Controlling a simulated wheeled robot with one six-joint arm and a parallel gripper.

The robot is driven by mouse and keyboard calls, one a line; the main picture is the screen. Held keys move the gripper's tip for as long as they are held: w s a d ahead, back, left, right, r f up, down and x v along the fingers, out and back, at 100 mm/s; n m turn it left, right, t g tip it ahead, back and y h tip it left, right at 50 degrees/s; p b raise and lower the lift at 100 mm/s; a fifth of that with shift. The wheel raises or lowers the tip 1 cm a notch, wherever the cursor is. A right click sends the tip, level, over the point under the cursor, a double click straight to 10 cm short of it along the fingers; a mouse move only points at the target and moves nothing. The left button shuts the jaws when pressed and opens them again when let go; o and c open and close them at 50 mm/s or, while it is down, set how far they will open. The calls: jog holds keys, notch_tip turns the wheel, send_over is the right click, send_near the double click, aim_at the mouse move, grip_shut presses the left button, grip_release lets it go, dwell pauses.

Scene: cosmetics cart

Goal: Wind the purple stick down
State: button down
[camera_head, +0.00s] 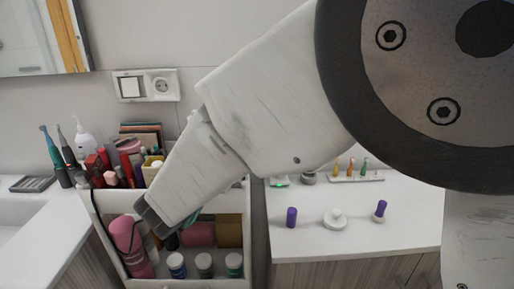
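A small item with a purple upper part, seemingly the purple stick (381,207), stands upright on the white counter (352,243) at the right, on a pale base. A separate short purple cylinder (291,217), perhaps its cap, stands on the same counter further left. My arm crosses the picture from the upper right and reaches down left to a dark end, seemingly my gripper (153,216), in front of the cart (98,210). It is well left of both purple things.
A round white object (334,219) stands between the purple items. A rack with small coloured items (355,179) is behind them. The cart holds a pink bottle (132,245), several jars and crowded items on top. The counter's front is free.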

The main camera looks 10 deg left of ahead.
dwell(0.5)
jog(key=c, duration=1.5)
grip_release()
jog(key=shift+o, duration=0.2)
jog(key=v, duration=0.7)
jog(key=shift+s+a, duration=0.2)
jog(key=shift+s, duration=0.15)
